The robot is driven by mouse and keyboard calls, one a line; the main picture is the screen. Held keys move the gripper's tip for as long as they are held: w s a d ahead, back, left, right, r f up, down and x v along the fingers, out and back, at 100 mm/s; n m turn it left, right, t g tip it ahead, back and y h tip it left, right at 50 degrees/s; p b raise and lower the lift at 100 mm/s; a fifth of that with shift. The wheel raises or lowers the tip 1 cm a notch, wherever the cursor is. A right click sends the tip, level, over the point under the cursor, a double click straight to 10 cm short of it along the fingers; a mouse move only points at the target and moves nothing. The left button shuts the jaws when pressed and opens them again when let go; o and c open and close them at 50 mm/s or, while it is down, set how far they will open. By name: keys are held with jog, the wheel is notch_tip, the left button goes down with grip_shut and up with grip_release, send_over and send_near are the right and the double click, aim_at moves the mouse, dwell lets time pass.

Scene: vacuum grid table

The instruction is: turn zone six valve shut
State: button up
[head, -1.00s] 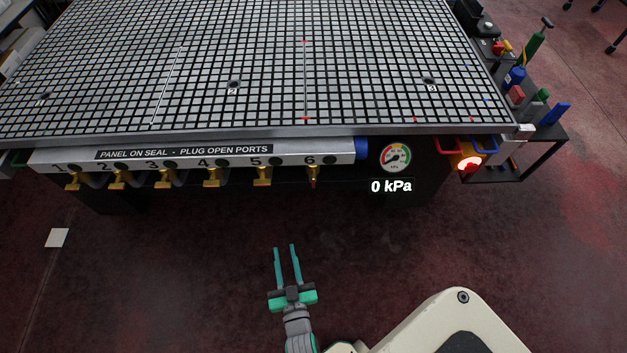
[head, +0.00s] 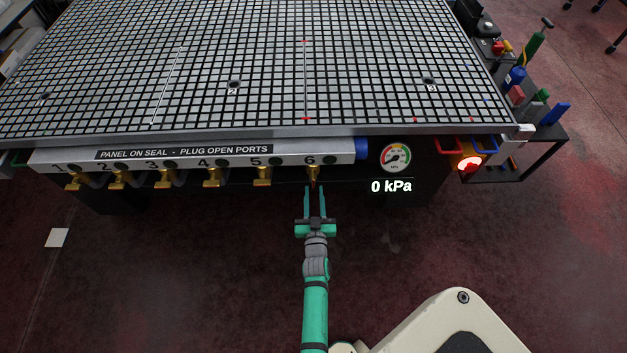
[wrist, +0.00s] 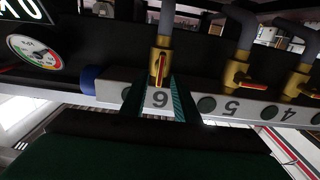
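The zone six valve (head: 314,172) is a brass body under the number 6 on the manifold. It also shows in the wrist view (wrist: 161,62), upside down, with a red handle (wrist: 161,68) lying in line with its pipe. My gripper (head: 315,190) is open in the head view, its two teal fingers reaching up to the valve from below, one on each side of the handle. In the wrist view the fingers stand left and right of the number 6 label. I cannot tell whether either finger touches the handle.
Valves five (head: 262,176) and four (head: 212,177) stand to the left on the white manifold (head: 225,158). The pressure gauge (head: 395,157) is to the right above a display (head: 391,186) reading 0 kPa. The grid table (head: 270,70) overhangs above.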

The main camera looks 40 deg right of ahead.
aim_at(314, 183)
jog(key=shift+x, duration=2.9)
jog(key=shift+c, duration=0.3)
grip_shut()
